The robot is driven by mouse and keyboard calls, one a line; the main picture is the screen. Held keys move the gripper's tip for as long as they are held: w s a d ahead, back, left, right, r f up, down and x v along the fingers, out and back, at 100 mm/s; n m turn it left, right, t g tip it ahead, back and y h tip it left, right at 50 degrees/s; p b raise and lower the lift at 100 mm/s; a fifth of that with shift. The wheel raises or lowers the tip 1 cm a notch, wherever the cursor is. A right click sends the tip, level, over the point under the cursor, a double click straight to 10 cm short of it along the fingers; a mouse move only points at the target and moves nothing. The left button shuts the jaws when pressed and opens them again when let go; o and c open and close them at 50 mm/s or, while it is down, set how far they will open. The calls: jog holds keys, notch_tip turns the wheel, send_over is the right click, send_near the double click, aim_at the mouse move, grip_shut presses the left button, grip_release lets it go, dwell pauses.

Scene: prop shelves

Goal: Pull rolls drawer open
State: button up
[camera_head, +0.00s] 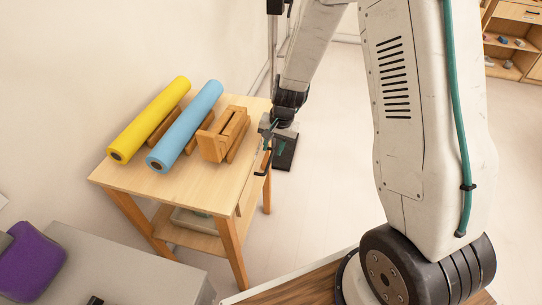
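The wooden table (228,108) stands left of my arm, with a yellow roll (148,121) and a light blue roll (186,128) lying side by side on wooden supports on its top. The drawer front (250,192) is under the tabletop on the table's right side, seen at a steep angle. My gripper (270,155) is at that side, close to the drawer front, near a dark bar that looks like its handle. Whether it touches or grasps the handle is too small to tell. I cannot tell how far the drawer stands out.
A wooden slotted holder (224,136) sits on the tabletop beside the blue roll. A lower shelf (190,232) holds a pale box. A grey surface with a purple item (28,262) is at lower left. Wooden shelves (515,42) stand at upper right.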

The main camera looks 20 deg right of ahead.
aim_at(270, 160)
jog(key=f, duration=0.5)
jog(key=shift+w+a, duration=0.25)
jog(key=shift+a, duration=0.1)
grip_shut()
